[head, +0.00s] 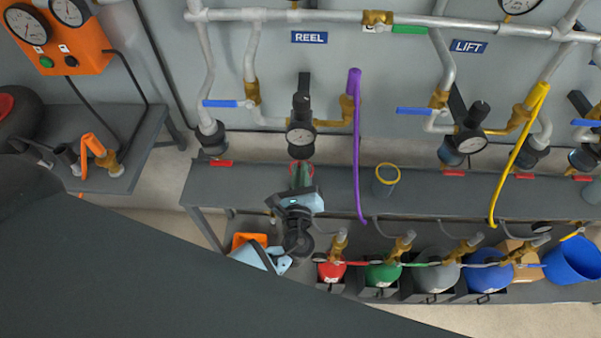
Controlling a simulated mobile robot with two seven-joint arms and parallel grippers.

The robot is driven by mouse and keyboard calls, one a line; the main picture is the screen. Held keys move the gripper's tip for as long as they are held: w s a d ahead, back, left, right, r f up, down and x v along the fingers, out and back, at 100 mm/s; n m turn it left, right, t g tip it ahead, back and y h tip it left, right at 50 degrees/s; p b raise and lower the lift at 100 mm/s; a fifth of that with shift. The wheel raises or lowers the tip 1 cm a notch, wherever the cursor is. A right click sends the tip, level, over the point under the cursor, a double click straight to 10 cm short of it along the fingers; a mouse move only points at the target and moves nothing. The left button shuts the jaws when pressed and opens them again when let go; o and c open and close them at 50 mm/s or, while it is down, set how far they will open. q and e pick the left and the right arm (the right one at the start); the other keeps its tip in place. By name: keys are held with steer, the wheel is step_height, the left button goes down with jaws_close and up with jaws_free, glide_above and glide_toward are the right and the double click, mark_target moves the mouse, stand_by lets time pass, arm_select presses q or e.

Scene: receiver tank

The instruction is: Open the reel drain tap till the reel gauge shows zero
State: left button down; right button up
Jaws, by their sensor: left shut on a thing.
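The blue REEL sign (309,37) hangs on the wall above the reel line. Below it the reel gauge (300,137) has a pale round dial on a black regulator; its needle is too small to read. My left gripper (301,172) reaches up from below, directly under the gauge. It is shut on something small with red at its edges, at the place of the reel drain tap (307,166). My fingers mostly hide the tap, so I cannot tell how far it is turned. My right gripper is not in view.
A grey bench (340,188) runs under the pipes. A purple hose (356,140) hangs to the right of the gauge, beside a yellow-rimmed grey cup (387,179). The reel's blue lever (222,104) is at left. Several coloured cylinders stand below, including a red one (330,271).

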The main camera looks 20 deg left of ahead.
arm_select(q)
steer(key=n+b, duration=1.1)
steer(key=n, duration=0.2)
steer(key=shift+b, duration=0.4)
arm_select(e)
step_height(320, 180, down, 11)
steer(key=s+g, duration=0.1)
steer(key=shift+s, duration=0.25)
arm_select(q)
steer(key=c, duration=1.5)
jaws_free()
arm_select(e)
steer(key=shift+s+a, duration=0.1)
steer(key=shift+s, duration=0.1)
